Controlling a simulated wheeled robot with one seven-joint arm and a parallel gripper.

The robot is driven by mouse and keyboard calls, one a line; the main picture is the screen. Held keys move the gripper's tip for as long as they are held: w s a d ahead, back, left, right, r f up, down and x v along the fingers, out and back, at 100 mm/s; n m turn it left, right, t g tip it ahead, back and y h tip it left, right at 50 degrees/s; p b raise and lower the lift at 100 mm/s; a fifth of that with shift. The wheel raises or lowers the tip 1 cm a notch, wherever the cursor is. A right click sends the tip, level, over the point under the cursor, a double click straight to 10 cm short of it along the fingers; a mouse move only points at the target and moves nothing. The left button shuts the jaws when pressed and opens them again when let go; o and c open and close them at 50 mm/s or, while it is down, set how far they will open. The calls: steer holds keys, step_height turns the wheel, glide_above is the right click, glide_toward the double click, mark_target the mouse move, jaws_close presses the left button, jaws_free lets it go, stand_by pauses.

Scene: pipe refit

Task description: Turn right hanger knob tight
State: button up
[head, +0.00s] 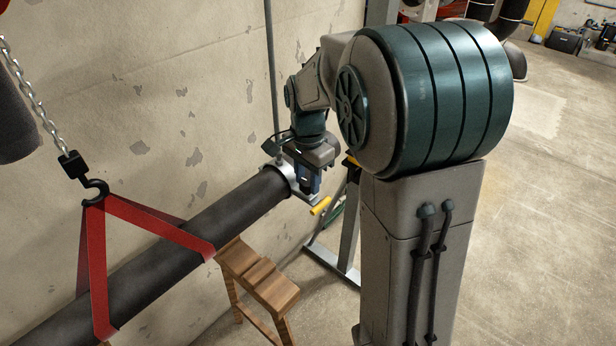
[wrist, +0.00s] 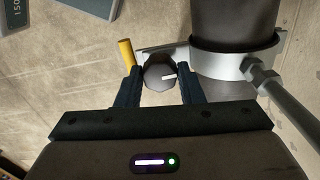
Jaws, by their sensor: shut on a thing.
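The right hanger knob (wrist: 158,74) is a dark round knob with a white mark, in the middle of the wrist view. My gripper (wrist: 160,88) has one finger on each side of it and is shut on it. The knob sits beside the silver hanger clamp (wrist: 235,64), which is around the dark pipe (wrist: 235,18). A yellow handle (wrist: 126,54) shows left of the knob. In the head view my gripper (head: 309,190) is at the pipe's far end, and it hides the knob. The hanger clamp (head: 283,172) shows just behind my gripper there.
A vertical rod (head: 271,80) rises from the clamp along the wall. A red sling (head: 92,260) on a chain hook holds the pipe (head: 190,237) at left. A wooden stand (head: 262,280) is below the pipe. A grey metal stand (head: 345,225) is close to my arm.

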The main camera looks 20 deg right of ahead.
mark_target(307, 181)
steer(key=shift+w+r, duration=0.1)
steer(key=shift+r, duration=0.05)
steer(key=o, duration=0.7)
step_height(307, 181, up, 14)
stand_by(0.5)
steer(key=s+f+n+t, duration=0.1)
steer(key=s+f+n, duration=0.4)
steer(key=s, duration=0.4)
steer(key=s+f+n+t, duration=0.2)
steer(key=s+f+n, duration=0.3)
steer(key=s, duration=0.5)
steer(key=shift+s+f+n, duration=0.15)
steer(key=shift+f+n, duration=0.15)
steer(key=shift+n, duration=0.8)
